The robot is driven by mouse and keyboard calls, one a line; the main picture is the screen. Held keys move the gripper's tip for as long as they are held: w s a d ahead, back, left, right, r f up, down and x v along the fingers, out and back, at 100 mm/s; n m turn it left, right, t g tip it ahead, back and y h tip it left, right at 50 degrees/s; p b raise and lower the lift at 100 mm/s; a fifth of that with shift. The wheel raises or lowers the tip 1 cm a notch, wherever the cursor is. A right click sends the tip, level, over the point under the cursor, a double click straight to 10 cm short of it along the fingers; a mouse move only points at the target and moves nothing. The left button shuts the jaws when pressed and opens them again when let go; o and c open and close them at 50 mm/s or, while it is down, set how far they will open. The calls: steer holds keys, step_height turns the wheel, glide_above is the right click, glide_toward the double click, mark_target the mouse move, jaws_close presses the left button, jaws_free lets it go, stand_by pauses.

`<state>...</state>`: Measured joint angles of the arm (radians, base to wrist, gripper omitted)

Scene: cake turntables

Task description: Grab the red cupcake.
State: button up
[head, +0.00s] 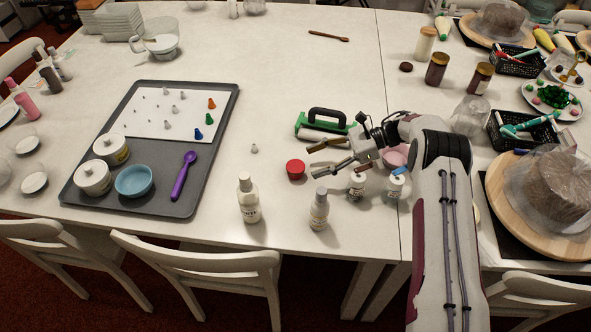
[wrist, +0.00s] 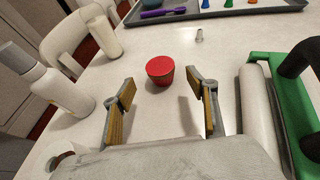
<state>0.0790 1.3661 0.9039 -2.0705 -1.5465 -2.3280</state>
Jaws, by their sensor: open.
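The red cupcake (head: 296,169) stands upright on the white table, left of my gripper (head: 312,160) in the head view. In the wrist view the red cupcake (wrist: 160,70) sits just beyond the open fingertips of my gripper (wrist: 163,90), roughly centred between them. It has a flat red top and a ridged red side. My gripper is open and empty, and its fingers do not appear to touch the cupcake.
White bottles (head: 248,197) and (head: 319,208) stand near the front edge. A green-framed tool with a black handle (head: 325,122) lies behind my gripper. A small metal nozzle (head: 254,149) stands beyond the cupcake. A grey tray (head: 212,140) lies at left.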

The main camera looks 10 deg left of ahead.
mark_target(303, 166)
steer(key=shift+x, duration=1.05)
steer(key=shift+x, duration=2.6)
steer(key=shift+f, duration=0.15)
steer(key=c, duration=1.2)
